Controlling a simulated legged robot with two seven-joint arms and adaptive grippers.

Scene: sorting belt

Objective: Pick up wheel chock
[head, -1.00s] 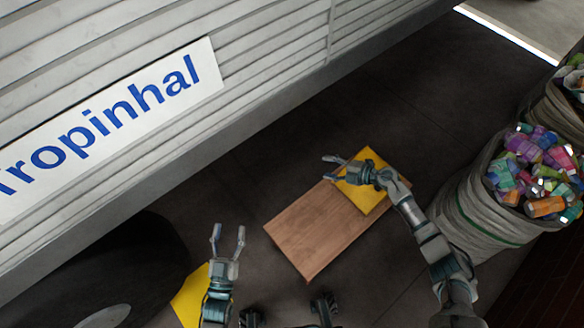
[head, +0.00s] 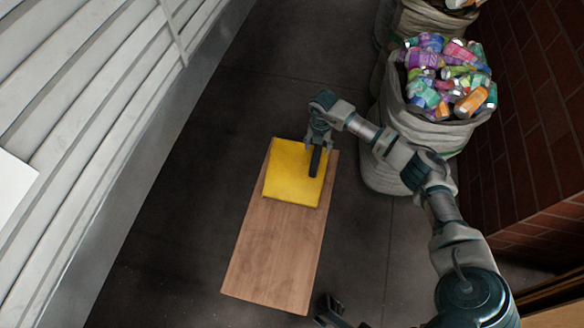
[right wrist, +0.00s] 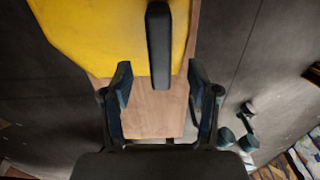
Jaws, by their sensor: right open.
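The yellow wheel chock (head: 285,172) lies on the far end of a wooden board (head: 270,250) in the head view. It also fills the upper left of the right wrist view (right wrist: 95,35). A black bar (right wrist: 158,45), apparently the chock's handle, stands out over its right part. My right gripper (head: 318,145) is open at the chock's far right edge. In the right wrist view its two fingers (right wrist: 160,88) are spread, with the bar lined up between them and just ahead. I cannot tell whether they touch it.
A bulging sack of colourful cans (head: 447,80) stands right of the board, with another sack (head: 425,20) behind it. A brick wall (head: 535,120) is on the right. The slatted truck side (head: 90,130) runs along the left. Dark floor between is clear.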

